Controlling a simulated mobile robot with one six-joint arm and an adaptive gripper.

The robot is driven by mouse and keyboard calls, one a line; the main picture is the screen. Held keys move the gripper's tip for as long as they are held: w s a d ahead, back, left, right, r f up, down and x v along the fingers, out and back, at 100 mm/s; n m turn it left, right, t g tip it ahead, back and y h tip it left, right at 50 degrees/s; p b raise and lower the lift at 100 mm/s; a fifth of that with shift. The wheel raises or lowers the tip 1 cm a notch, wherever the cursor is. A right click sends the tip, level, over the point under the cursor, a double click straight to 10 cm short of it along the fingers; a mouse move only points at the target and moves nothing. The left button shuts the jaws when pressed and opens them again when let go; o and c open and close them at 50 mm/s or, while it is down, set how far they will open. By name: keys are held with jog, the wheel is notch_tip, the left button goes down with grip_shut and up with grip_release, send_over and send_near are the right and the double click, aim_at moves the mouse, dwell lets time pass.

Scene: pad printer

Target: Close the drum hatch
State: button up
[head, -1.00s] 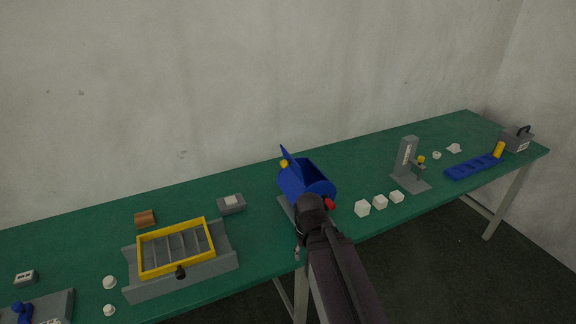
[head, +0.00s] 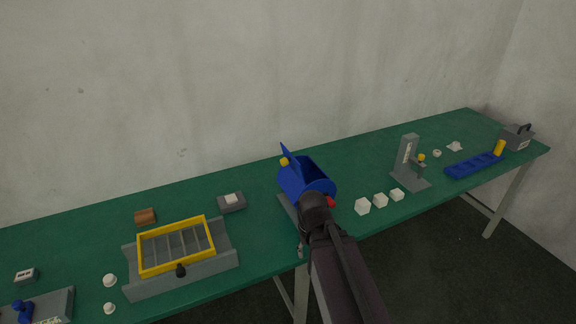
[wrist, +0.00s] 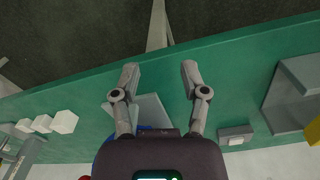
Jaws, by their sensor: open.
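The blue drum (head: 293,184) sits on a grey base (head: 287,206) near the middle of the table. Its hatch (head: 289,155) is a blue flap that stands up at the back left, and the drum's top is open. A yellow knob (head: 284,161) is beside the hatch. My gripper shows in the wrist view (wrist: 157,70), open and empty, with its two fingers apart over the table's front edge. In the head view my arm covers the drum's front. Only a bit of blue drum shows behind my gripper in the wrist view; the hatch is hidden there.
Several white cubes (head: 362,206) and a grey stand (head: 408,160) are right of the drum. A red part (head: 330,202) is at the drum's right side. A grey block (head: 231,203) and a yellow frame (head: 172,272) are to the left. The wall is behind.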

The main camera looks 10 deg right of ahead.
jog(key=shift+w+f, duration=0.15)
jog(key=shift+w, duration=0.05)
jog(key=c, duration=0.3)
jog(key=shift+w+d+f+h+b, duration=0.1)
jog(key=shift+w+f+h+b, duration=0.05)
jog(key=shift+w+h+b, duration=0.2)
grip_shut()
jog(key=w+h+b, duration=0.1)
jog(key=w, duration=0.1)
jog(key=w+n+h+b, duration=0.1)
jog(key=w+h, duration=0.1)
jog(key=w+f+h+b, duration=0.1)
jog(key=w+h, duration=0.1)
jog(key=shift+w+d+n+h+b, duration=0.15)
jog(key=shift+d+n+h+b, duration=0.15)
jog(key=shift+n, duration=0.1)
jog(key=w+a+r+n+t+h+b, duration=0.1)
jog(key=w+a+r+t+h+b, duration=0.2)
jog(key=w+h, duration=0.4)
jog(key=w+a+r+t+h+b, duration=0.1)
jog(key=w+a+r+h+b, duration=0.2)
jog(key=a, duration=0.5)
jog(key=w+a+r+t+h+b, duration=0.1)
jog(key=w+a+r+h+b, duration=0.1)
jog(key=a, duration=0.7)
notch_tip(320, 180, up, 4)
jog(key=shift+w+f+h+b, duration=0.1)
jog(key=shift+w+h+b, duration=0.3)
jog(key=shift+w+h, duration=0.45)
jog(key=shift+s, duration=0.1)
